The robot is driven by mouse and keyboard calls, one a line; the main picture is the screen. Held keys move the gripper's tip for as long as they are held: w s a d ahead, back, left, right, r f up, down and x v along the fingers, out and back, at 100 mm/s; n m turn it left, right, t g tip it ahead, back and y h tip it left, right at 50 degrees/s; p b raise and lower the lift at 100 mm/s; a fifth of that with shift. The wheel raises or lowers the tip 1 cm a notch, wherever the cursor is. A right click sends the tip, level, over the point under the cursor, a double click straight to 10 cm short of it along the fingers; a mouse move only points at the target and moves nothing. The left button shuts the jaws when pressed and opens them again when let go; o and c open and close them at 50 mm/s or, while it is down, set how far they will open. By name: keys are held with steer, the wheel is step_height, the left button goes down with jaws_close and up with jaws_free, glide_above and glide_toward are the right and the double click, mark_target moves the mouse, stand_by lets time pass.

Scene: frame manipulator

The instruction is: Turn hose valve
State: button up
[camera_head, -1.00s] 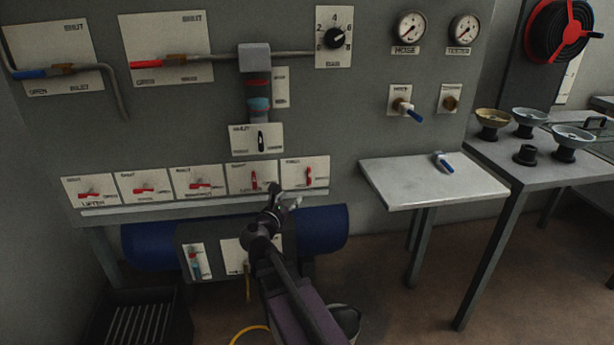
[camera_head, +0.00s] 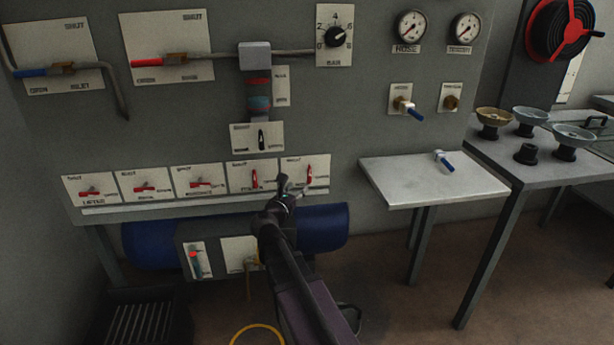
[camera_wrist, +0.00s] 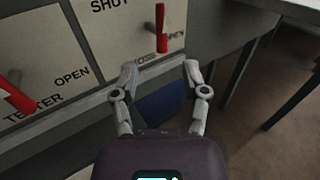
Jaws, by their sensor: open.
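The hose valve is a red lever (camera_head: 310,172) on the rightmost plate of the lower row on the panel. The lever stands upright. In the wrist view the same red lever (camera_wrist: 161,28) is at the top, on a plate (camera_wrist: 110,32) reading SHUT at the upper left and OPEN at the lower right, with a partly covered HOSE label. My gripper (camera_wrist: 161,72) is open and empty, its fingertips below the lever in the picture, either side of its line and apart from it. In the head view my gripper (camera_head: 293,186) is just below and left of the lever.
The neighbouring TESTER plate (camera_wrist: 45,65) has a tilted red lever (camera_wrist: 14,95). A blue tank (camera_head: 325,228) sits below the panel. A metal shelf (camera_head: 425,190) stands to the right. Another HOSE-labelled valve with a blue handle (camera_head: 416,114) is higher up.

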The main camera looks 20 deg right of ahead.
mark_target(308, 175)
steer(key=x, duration=0.9)
steer(key=shift+w+d, duration=0.1)
steer(key=shift+w, duration=0.05)
jaws_close()
